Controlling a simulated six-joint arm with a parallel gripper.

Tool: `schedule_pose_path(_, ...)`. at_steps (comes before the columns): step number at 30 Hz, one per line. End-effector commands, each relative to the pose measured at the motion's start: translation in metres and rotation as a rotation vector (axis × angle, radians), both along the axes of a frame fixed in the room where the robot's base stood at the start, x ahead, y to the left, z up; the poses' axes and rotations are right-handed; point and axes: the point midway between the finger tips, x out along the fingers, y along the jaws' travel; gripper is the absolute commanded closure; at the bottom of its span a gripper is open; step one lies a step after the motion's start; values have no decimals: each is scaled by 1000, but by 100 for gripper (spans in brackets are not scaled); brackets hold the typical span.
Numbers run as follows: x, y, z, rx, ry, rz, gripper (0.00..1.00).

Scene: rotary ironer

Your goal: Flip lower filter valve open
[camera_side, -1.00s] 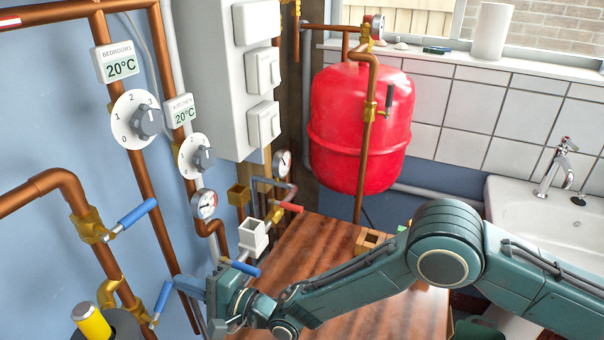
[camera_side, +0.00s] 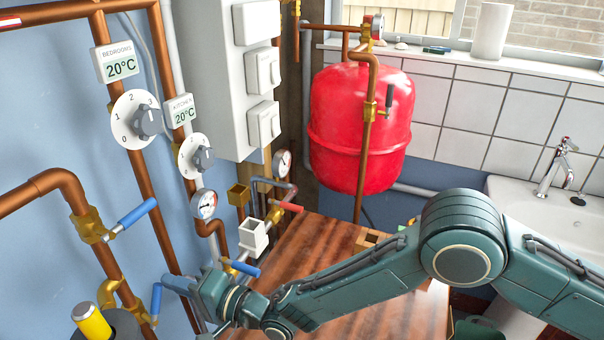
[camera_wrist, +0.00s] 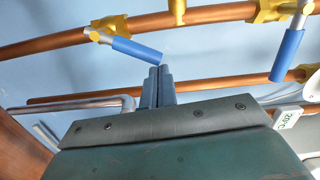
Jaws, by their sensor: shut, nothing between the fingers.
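The lower filter valve has a blue lever handle (camera_side: 156,299) on a brass body at the lower left of the side view, beside the dark filter with a yellow cylinder (camera_side: 92,322). The handle stands nearly upright there. In the wrist view the blue handle (camera_wrist: 137,48) runs from its yellow body to just beyond my fingertips. My gripper (camera_wrist: 160,70) is shut and empty, its tips at the handle's free end, touching or almost touching it. In the side view my gripper (camera_side: 166,280) reaches the handle from the right.
An upper valve with a blue handle (camera_side: 137,212) sits on the same copper pipework; its handle also shows in the wrist view (camera_wrist: 287,55). Another blue handle (camera_side: 240,268) is close behind my wrist. A gauge (camera_side: 204,204) and white funnel (camera_side: 253,235) stand nearby.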

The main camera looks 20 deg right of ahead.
Motion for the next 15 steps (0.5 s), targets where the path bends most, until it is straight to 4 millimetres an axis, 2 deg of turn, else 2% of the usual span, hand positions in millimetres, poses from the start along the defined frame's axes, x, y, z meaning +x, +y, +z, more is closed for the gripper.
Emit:
schedule_pose_path(7,-12,12,11,-97,-96,2,100)
schedule_pose_path(15,-22,22,17,-126,-128,2,100)
